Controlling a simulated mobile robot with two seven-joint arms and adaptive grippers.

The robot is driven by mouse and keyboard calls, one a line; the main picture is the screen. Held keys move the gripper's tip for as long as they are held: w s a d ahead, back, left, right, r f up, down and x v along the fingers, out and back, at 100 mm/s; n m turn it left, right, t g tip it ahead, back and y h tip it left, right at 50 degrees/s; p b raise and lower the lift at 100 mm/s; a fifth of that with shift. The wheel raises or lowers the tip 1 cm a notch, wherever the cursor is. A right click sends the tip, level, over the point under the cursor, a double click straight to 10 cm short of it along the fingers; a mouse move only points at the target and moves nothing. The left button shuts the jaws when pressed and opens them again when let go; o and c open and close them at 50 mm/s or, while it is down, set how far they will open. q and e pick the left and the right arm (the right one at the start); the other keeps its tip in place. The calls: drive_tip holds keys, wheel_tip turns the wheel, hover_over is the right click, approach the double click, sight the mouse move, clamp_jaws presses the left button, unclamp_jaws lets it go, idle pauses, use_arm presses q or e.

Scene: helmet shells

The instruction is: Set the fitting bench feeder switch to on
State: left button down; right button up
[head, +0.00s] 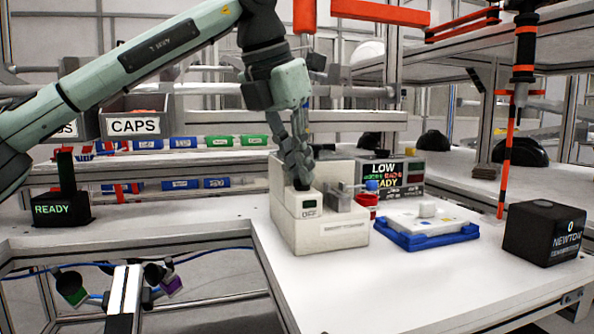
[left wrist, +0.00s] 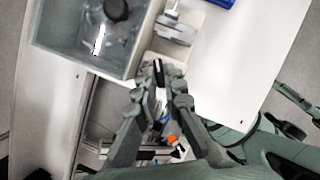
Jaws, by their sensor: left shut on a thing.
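The feeder (head: 332,235) is a pale boxy unit on the white bench. A small switch housing on its front left corner has a label (head: 309,212) that seems to read OFF. My left gripper (head: 301,182) points down onto this housing, its fingers shut on a small dark part, seemingly the switch knob, mostly hidden by the fingers. In the left wrist view the fingertips (left wrist: 160,75) close around a dark piece beside the feeder's clear-topped hopper (left wrist: 82,62). My right gripper is not in view.
A blue tray (head: 440,240) with a white block stands right of the feeder. A display (head: 384,172) reading LOW is behind it. A black box (head: 543,233) is at the right, and a READY box (head: 62,210) at the left. The front bench is clear.

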use_arm(q)
drive_tip(key=n, duration=0.1)
drive_tip(key=n+y+b, duration=0.1)
drive_tip(key=n, duration=0.1)
drive_tip(key=shift+s+d+n+t, duration=0.1)
drive_tip(key=shift+d+n+t, duration=0.1)
drive_tip(key=shift+n+t, duration=0.15)
drive_tip(key=n+y, duration=0.1)
drive_tip(key=n, duration=0.2)
drive_tip(key=shift+d+n+y, duration=0.2)
drive_tip(key=shift+n+y, duration=0.05)
drive_tip(key=shift+y, duration=0.15)
drive_tip(key=n+y, duration=0.1)
drive_tip(key=n, duration=0.2)
drive_tip(key=shift+d+n, duration=0.1)
drive_tip(key=shift+n, duration=0.3)
drive_tip(key=shift+y+b, duration=0.3)
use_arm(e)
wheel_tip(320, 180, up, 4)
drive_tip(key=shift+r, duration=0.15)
use_arm(q)
drive_tip(key=shift+n, duration=0.3)
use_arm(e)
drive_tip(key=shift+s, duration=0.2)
use_arm(q)
drive_tip(key=c, duration=1.9)
unclamp_jaws()
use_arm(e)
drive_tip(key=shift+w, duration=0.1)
